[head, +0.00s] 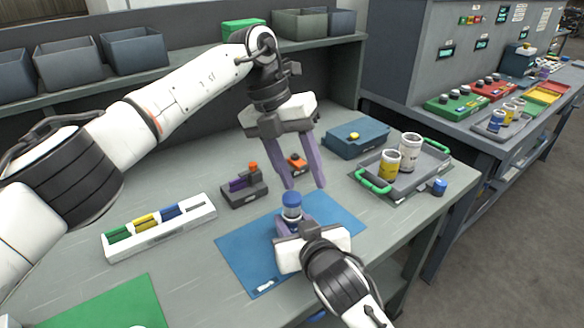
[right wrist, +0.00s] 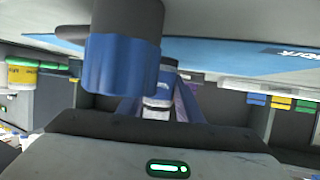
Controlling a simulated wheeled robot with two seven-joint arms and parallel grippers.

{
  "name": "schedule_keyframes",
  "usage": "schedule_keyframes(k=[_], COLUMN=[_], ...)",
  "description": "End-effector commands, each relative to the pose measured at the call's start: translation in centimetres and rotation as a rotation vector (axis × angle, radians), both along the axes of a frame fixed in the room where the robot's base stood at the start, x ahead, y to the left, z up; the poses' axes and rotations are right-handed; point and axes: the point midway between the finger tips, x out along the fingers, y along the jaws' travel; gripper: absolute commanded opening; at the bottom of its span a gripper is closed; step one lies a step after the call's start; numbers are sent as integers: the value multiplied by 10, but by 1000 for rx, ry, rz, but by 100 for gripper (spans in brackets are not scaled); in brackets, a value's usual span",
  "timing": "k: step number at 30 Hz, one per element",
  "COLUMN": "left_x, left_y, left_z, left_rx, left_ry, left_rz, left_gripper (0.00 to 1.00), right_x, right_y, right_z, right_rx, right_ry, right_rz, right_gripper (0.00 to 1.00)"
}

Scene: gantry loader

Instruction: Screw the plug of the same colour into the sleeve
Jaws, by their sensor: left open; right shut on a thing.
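My right gripper (head: 290,222) is shut on an upright cylinder with a blue top (head: 291,200) and a pale band, over the blue mat. In the right wrist view a pale piece with a blue band (right wrist: 157,102) shows between the fingers. My left gripper (head: 306,186) is open and empty, its purple fingers pointing down just above and behind the blue top. A large blue and grey cylinder (right wrist: 122,65) looms close in the right wrist view. I cannot tell which piece is plug or sleeve.
A blue mat (head: 240,252) lies under the right gripper. A rack (head: 160,232) holds green, yellow and blue pieces. A grey fixture (head: 244,190) stands behind the mat. A tray with green handles (head: 374,184) carries yellow and white cylinders. A blue box (head: 355,140) stands behind.

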Motion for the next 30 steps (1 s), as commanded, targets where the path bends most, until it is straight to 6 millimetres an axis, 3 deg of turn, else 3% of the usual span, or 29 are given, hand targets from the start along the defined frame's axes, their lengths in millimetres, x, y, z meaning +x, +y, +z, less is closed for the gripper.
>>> schedule_keyframes(k=[16,24,30], left_x=[-2,-3,-4], left_y=[2,10,14], left_z=[6,10,12], left_rx=[209,287,297], left_ry=[261,300,304], left_rz=[1125,1693,2006], left_gripper=[44,44,44], right_x=[0,0,0], right_y=[0,0,0], right_z=[0,0,0], right_rx=[0,0,0], right_ry=[0,0,0], right_rz=[0,0,0], right_gripper=[0,0,0])
